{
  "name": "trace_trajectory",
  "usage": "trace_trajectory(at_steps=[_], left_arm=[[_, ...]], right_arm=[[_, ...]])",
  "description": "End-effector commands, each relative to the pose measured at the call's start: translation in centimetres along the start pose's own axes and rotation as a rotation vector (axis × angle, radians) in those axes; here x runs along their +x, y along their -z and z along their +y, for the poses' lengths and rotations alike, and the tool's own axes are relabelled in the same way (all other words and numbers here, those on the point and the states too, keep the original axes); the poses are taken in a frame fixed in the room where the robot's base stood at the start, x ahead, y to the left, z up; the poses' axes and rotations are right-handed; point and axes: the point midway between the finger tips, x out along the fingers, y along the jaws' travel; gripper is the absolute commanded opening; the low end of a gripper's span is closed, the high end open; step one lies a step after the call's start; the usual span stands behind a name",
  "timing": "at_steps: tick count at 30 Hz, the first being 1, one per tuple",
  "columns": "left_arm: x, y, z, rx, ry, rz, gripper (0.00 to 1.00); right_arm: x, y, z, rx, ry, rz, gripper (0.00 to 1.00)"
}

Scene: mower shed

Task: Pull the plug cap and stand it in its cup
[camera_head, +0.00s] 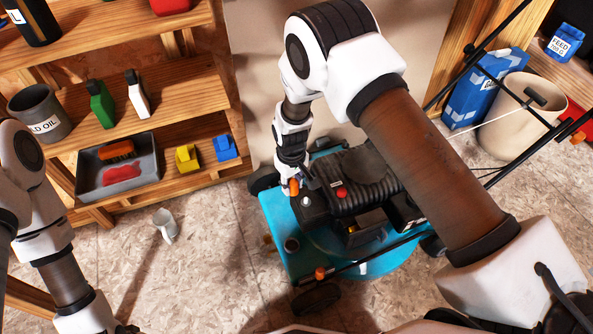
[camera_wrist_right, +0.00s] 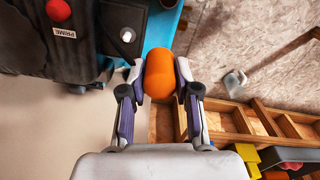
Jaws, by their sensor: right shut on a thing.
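The orange plug cap (camera_wrist_right: 160,73) is between the two fingers of my right gripper (camera_wrist_right: 160,90), which is shut on it. In the head view the cap (camera_head: 294,187) shows as a small orange spot at the tip of my right gripper (camera_head: 292,184), at the left side of the mower engine. I cannot tell whether the cap still touches the plug. A small round grey cup-like fitting (camera_head: 291,245) sits on the blue mower deck (camera_head: 277,222); I cannot tell whether it is the cap's cup. My left arm enters at the lower left; its gripper is out of view.
A red prime button (camera_head: 342,192) sits on the dark engine (camera_head: 368,178). Wooden shelves (camera_head: 140,95) hold bottles, a grey tray (camera_head: 88,185) and small boxes. The mower handle crosses the right side.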

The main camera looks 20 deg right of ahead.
Motion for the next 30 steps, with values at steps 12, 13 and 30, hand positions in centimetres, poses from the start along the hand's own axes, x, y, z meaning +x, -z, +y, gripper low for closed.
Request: trace_trajectory(at_steps=[12, 13, 30], left_arm=[[15.0, 0.0, -0.1, 0.0, 0.0, 0.0, 0.4], [15.3, 0.0, -0.1, 0.0, 0.0, 0.0, 0.4], [14.8, 0.0, -0.1, 0.0, 0.0, 0.001, 0.4]], right_arm=[[22.5, -1.7, -2.2, -0.073, 0.004, 0.002, 0.07], [23.0, -1.8, -2.3, -0.076, 0.004, 0.003, 0.07], [23.3, -2.0, -2.5, -0.094, 0.004, 0.003, 0.07]])
